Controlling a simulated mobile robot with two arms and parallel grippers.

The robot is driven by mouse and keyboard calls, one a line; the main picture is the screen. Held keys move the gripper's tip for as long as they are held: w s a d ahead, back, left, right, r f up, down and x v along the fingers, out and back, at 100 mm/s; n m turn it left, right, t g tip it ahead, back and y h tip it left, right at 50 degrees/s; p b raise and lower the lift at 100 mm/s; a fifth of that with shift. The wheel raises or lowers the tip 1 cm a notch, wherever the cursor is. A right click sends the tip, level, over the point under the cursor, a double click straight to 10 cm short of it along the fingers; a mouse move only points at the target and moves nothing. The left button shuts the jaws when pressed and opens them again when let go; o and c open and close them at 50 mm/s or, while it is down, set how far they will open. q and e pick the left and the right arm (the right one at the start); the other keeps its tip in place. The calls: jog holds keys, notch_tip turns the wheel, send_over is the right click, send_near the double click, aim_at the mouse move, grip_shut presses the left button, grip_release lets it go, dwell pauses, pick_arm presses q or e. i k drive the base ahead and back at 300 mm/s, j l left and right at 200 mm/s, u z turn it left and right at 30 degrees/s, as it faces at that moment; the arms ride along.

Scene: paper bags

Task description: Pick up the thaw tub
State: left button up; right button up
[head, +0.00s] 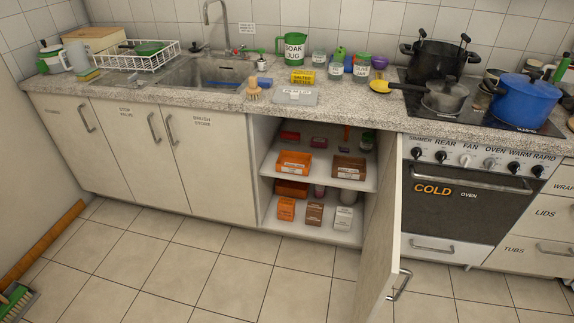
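I cannot make out a label reading thaw tub on anything. A flat, pale grey container with a small label (296,95) lies on the counter near the front edge, right of the sink; its label is too small to read. Inside the open cupboard, an orange tub (294,163) and a brown tub (349,167) with white labels stand on the middle shelf. Neither of my grippers shows in the head view.
The cupboard door (380,245) stands open, jutting out into the floor space beside the oven (460,195). A yellow butter pack (303,77), a brush (254,90) and a green soak jug (293,48) stand on the counter.

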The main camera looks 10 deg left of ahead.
aim_at(288, 161)
jog(key=i+j+z, duration=0.1)
jog(key=j, duration=0.25)
jog(key=i+j+z, duration=0.1)
jog(key=j, duration=0.2)
jog(key=i+j+z, duration=0.1)
jog(key=j, duration=0.25)
jog(key=i+j+z, duration=0.1)
jog(key=j, duration=0.3)
